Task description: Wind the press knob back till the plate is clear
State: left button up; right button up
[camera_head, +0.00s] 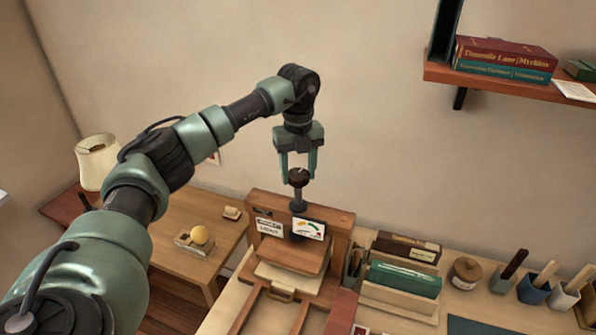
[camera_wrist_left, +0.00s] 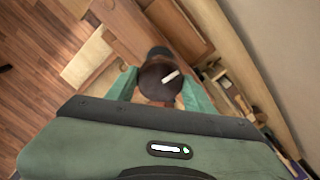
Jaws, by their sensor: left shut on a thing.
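The press (camera_head: 340,221) is a wooden frame on the worktable, with a dark round knob (camera_head: 298,177) on top of a vertical metal screw (camera_head: 298,201). My left gripper (camera_head: 298,174) points down from above with its two green fingers on either side of the knob, shut on it. In the left wrist view the knob (camera_wrist_left: 159,82) sits between the fingers and bears a white mark. The wooden press plate (camera_head: 292,257) sits low in the frame, over a pale block or stack (camera_head: 290,278); I cannot tell whether they touch. My right gripper is not in view.
Green and brown books (camera_head: 404,279) stand right of the press, with a jar (camera_head: 465,273) and several tool cups (camera_head: 533,289) beyond. A side table (camera_head: 172,222) with a yellow ball-like thing (camera_head: 199,235) is at left. A wall shelf (camera_head: 510,83) hangs upper right.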

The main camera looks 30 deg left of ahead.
pick_arm(q)
jog(key=n, duration=0.5)
jog(key=shift+s+d+f+n, duration=0.1)
jog(key=shift+s+f+n, duration=0.1)
jog(key=shift+f+n, duration=0.15)
jog(key=n, duration=0.3)
jog(key=shift+f, duration=0.1)
jog(key=shift+n, duration=0.75)
jog(key=o, duration=1.4)
jog(key=shift+c, duration=0.2)
jog(key=shift+w, duration=0.2)
